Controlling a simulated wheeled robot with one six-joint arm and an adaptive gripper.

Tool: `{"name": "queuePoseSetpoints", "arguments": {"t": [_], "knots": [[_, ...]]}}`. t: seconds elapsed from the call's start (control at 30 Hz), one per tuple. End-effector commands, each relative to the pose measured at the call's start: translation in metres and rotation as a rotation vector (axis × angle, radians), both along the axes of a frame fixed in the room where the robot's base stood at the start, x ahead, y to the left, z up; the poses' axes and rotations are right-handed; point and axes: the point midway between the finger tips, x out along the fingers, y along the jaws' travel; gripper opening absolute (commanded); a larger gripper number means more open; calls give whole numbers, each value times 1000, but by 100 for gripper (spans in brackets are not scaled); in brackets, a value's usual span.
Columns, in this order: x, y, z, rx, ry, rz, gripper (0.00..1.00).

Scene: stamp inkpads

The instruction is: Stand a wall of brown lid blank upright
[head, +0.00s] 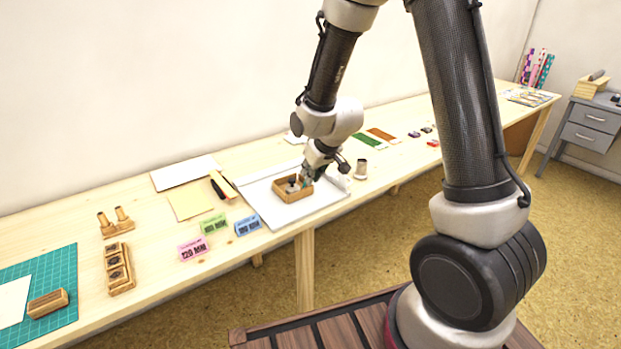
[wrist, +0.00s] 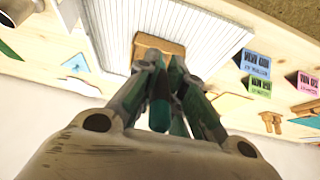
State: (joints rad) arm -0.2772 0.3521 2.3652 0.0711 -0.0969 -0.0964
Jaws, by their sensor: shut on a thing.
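A flat brown piece (head: 382,134), which looks like the brown lid blank, lies towards the far right of the bench beside a green one (head: 368,140). No wall on it is seen standing, but it is small here. My gripper (head: 306,180) is well to the left and nearer, low at a wooden tray (head: 286,198) on a white board (head: 262,206). In the wrist view my gripper (wrist: 160,112) has its fingers close together, in front of the wooden tray (wrist: 150,41). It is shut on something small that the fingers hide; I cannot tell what.
A wooden holder (head: 119,269) and green cutting mat (head: 62,262) are further left. The wall is close behind the bench.

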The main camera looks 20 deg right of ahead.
Motion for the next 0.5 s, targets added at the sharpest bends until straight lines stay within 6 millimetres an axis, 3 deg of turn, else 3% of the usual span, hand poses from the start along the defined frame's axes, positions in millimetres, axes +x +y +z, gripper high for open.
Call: {"name": "queuePoseSetpoints", "arguments": {"t": [0.5], "knots": [[-5, -2, 40, 3, 1, 4, 0]]}}
